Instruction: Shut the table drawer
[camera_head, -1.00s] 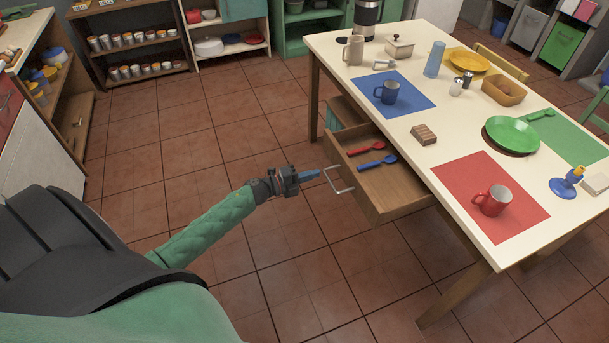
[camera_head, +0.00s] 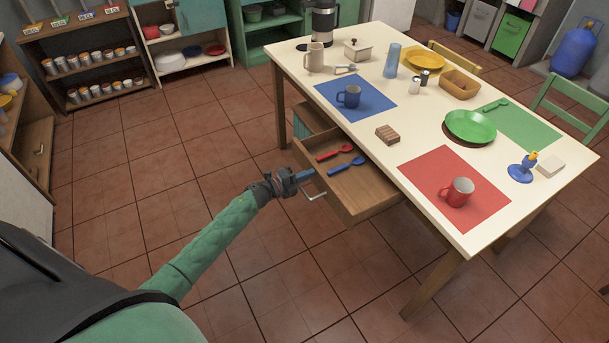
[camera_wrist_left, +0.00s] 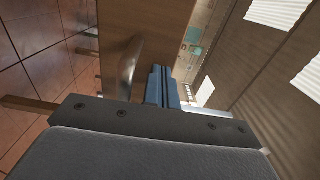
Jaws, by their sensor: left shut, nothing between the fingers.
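The table drawer (camera_head: 366,199) is pulled out from the side of the cream table (camera_head: 411,132). A red spoon (camera_head: 335,153) and a blue spoon (camera_head: 346,166) lie inside it. A metal bar handle (camera_head: 313,190) is on its front. My left gripper (camera_head: 304,175) is shut and empty, with its blue fingers at the drawer front beside the handle. In the left wrist view the blue fingers (camera_wrist_left: 160,86) are close to the wooden front (camera_wrist_left: 145,28), just right of the handle (camera_wrist_left: 129,62). I cannot tell whether they touch it. My right gripper is not in view.
The tabletop holds a blue mug (camera_head: 349,96), a red mug (camera_head: 457,192), a green plate (camera_head: 470,126) and a small wooden block (camera_head: 387,134) near the drawer-side edge. Shelves line the back left. The tiled floor (camera_head: 140,150) left of the drawer is clear.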

